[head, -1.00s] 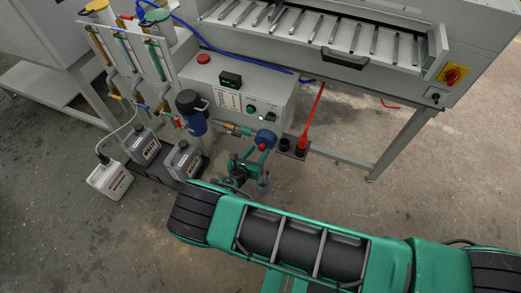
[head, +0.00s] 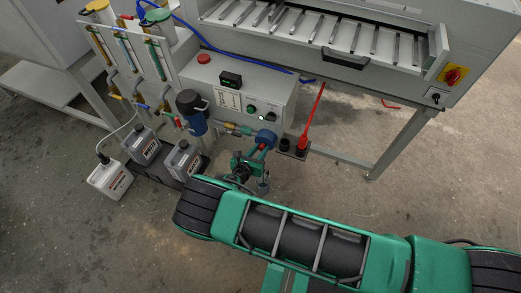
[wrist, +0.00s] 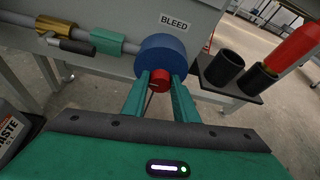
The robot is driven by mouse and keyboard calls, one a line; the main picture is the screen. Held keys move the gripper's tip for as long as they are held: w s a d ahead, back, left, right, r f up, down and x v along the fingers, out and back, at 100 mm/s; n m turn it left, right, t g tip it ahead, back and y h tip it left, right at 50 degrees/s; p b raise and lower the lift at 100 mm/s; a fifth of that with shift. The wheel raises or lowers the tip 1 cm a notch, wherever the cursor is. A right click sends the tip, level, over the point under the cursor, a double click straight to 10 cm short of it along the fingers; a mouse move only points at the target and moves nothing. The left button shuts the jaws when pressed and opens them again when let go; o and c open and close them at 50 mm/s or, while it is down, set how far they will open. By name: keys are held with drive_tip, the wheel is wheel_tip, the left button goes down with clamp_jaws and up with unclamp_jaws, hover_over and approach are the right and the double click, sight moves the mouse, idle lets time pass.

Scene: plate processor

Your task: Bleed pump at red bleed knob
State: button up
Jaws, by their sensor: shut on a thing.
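The red bleed knob (wrist: 159,80) sits on the front of a round blue pump body (wrist: 165,54) under a BLEED label (wrist: 174,21) in the wrist view. The blue pump body also shows in the head view (head: 265,138), low on the front of the grey machine. My gripper (wrist: 160,77) has its two green fingers on either side of the knob, shut on it. The fingers partly cover the knob. In the head view my gripper (head: 261,151) is small and reaches up to the pump body.
A holder with black cups (head: 294,149) and a red-handled tool (head: 313,112) stands just right of the pump. A brass fitting with a lever (wrist: 70,45) is at left.

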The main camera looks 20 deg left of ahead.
drive_tip(key=m+y, duration=0.2)
drive_tip(key=m, duration=0.1)
drive_tip(key=shift+d, duration=0.2)
drive_tip(key=m+y, duration=0.2)
drive_tip(key=m, duration=0.1)
drive_tip(key=shift+d+f+t, duration=0.1)
drive_tip(key=shift+d+t, duration=0.05)
drive_tip(key=shift+t, duration=0.25)
drive_tip(key=shift+d+f+m+t+y, duration=0.15)
drive_tip(key=shift+m+t+y, duration=0.55)
drive_tip(key=shift+m, duration=1.05)
drive_tip(key=shift+d+f+m+t+y, duration=0.15)
drive_tip(key=shift+m+t+y, duration=0.25)
drive_tip(key=shift+m+y, duration=0.95)
drive_tip(key=shift+a+m+h, duration=0.1)
drive_tip(key=shift+m+h, duration=0.35)
drive_tip(key=shift+m, duration=0.15)
drive_tip(key=o, duration=1.1)
drive_tip(key=shift+c, duration=0.2)
